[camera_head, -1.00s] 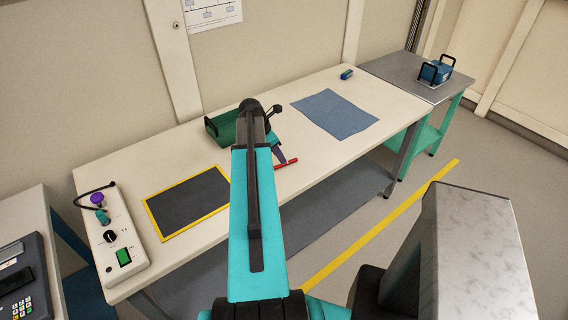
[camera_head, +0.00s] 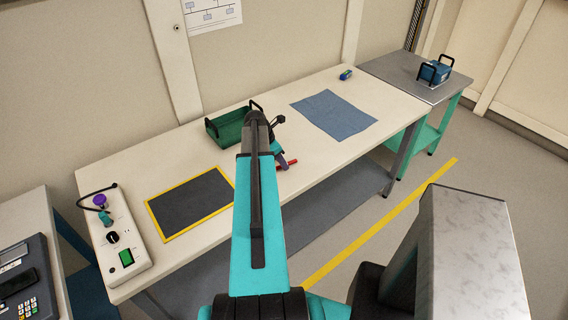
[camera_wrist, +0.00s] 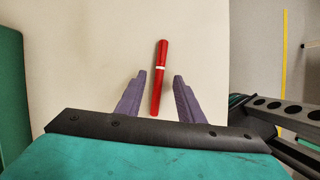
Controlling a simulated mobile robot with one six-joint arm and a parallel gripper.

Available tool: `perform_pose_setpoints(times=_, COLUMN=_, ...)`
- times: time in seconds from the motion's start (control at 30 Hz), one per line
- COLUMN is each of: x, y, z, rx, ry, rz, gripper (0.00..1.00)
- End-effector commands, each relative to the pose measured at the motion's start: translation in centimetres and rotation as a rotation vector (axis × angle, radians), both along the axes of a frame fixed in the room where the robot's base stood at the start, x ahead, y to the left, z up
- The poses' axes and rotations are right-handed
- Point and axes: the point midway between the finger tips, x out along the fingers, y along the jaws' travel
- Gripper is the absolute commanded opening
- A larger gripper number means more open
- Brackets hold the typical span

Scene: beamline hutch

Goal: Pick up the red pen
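The red pen (camera_wrist: 160,72) lies on the cream bench top in the wrist view, a white band around its middle. Its lower end reaches between the two purple-grey fingers of my gripper (camera_wrist: 158,84), with a gap on each side. The fingers are open and hold nothing. Whether they are at the pen's height cannot be told. In the head view only a short part of the red pen (camera_head: 288,164) shows near the bench's front edge. The rest is hidden behind my arm and gripper (camera_head: 283,163).
A green tray (camera_head: 226,127) with black handles stands behind my arm. A yellow-edged dark mat (camera_head: 190,203) and a control box (camera_head: 118,240) lie to the left. A blue cloth (camera_head: 333,114) and a small blue object (camera_head: 346,74) lie to the right.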

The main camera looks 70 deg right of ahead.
Motion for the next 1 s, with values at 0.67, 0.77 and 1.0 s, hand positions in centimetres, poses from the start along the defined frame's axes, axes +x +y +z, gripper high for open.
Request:
perform_pose_setpoints(times=0.67, x=-0.13, y=-0.20, z=-0.76, rx=0.000, ry=0.000, rz=0.001, gripper=0.34)
perform_pose_setpoints(times=0.77, x=-0.12, y=-0.19, z=-0.75, rx=0.000, ry=0.000, rz=0.001, gripper=0.28)
perform_pose_setpoints(times=1.0, x=-0.10, y=-0.18, z=-0.75, rx=0.000, ry=0.000, rz=0.001, gripper=0.00)
